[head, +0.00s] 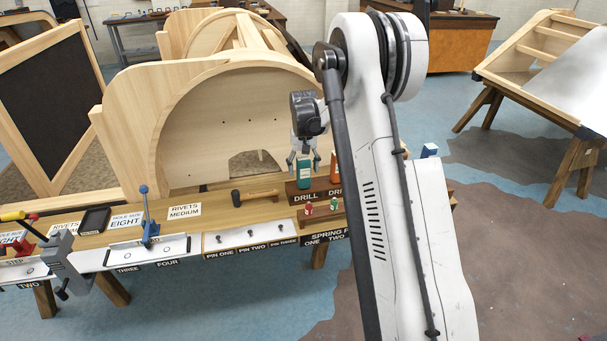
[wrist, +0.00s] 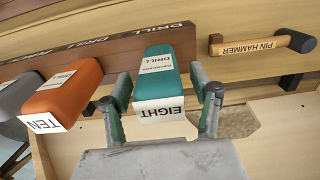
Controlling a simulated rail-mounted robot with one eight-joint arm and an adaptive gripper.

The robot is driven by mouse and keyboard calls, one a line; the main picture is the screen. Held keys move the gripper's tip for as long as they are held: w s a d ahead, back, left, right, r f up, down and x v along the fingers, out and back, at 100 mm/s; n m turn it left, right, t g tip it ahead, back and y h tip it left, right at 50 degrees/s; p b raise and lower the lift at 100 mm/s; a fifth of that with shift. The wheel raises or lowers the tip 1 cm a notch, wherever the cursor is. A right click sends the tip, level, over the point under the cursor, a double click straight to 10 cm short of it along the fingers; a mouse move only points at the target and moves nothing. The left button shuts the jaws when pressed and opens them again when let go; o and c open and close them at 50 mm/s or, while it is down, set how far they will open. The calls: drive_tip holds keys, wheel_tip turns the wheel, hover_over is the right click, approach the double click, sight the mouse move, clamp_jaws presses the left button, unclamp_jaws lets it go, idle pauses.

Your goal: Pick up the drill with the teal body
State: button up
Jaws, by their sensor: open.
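The drill with the teal body (wrist: 157,75) stands in a brown wooden holder marked DRILL (wrist: 90,52). Its white label reads EIGHT. The teal drill also shows in the head view (head: 304,172), directly under my gripper. My gripper (wrist: 163,98) is open, with one finger on each side of the teal drill. I cannot tell whether the fingers touch it. In the head view my gripper (head: 303,160) points down at the holder. The lower part of the drill is hidden in the holder.
An orange drill marked TEN (wrist: 64,94) stands close beside, with a grey one (wrist: 18,95) beyond it. A pin hammer (wrist: 262,44) lies on the other side. The workbench (head: 262,190) also holds small clamps and labelled trays. A large curved wooden frame (head: 215,110) stands behind.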

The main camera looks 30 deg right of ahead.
clamp_jaws()
idle(0.3)
